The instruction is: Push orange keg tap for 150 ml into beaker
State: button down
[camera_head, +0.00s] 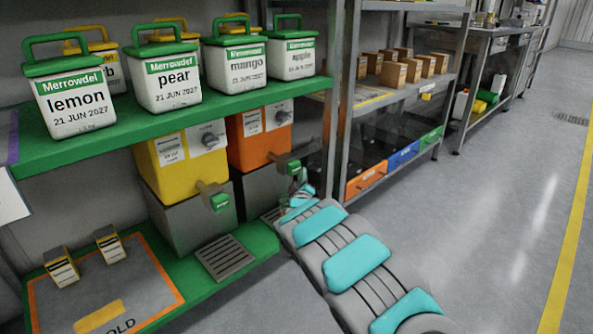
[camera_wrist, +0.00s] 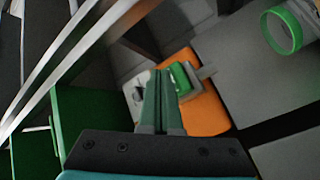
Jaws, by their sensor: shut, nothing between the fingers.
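The orange keg (camera_head: 250,148) stands on a grey base on the lower shelf, right of the yellow keg (camera_head: 170,175). Its green tap (camera_head: 294,167) faces front. In the wrist view the orange keg (camera_wrist: 206,112) lies behind my fingers, with the green tap (camera_wrist: 181,77) just right of the fingertips. My gripper (camera_wrist: 160,74) is shut and empty, pointing towards the tap; I cannot tell whether it touches. In the head view my gripper (camera_head: 299,179) is small and partly hidden by my arm, just below the tap. I cannot make out the beaker for certain.
A green ring (camera_wrist: 282,33) shows at upper right in the wrist view; I cannot tell what it belongs to. Labelled tubs stand on the upper green shelf (camera_head: 130,128) above the kegs. A drip grate (camera_head: 224,258) lies before the yellow keg. A metal rack post (camera_head: 342,90) stands close right.

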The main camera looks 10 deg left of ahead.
jog(key=shift+w+a, duration=0.1)
jog(key=shift+a, duration=0.05)
dwell(0.5)
jog(key=shift+w+a, duration=0.2)
jog(key=shift+w+a+p, duration=0.3)
jog(key=shift+w+a, duration=0.1)
jog(key=shift+a, duration=0.15)
dwell(1.1)
dwell(0.3)
jog(key=shift+s+d, duration=0.7)
jog(key=shift+d, duration=0.15)
jog(key=shift+s+d+b, duration=0.25)
jog(key=shift+s+d, duration=0.55)
jog(key=shift+d, duration=0.2)
jog(key=shift+s+d+b, duration=0.2)
jog(key=shift+s+d, duration=0.55)
jog(key=shift+d, duration=0.25)
dwell(2.0)
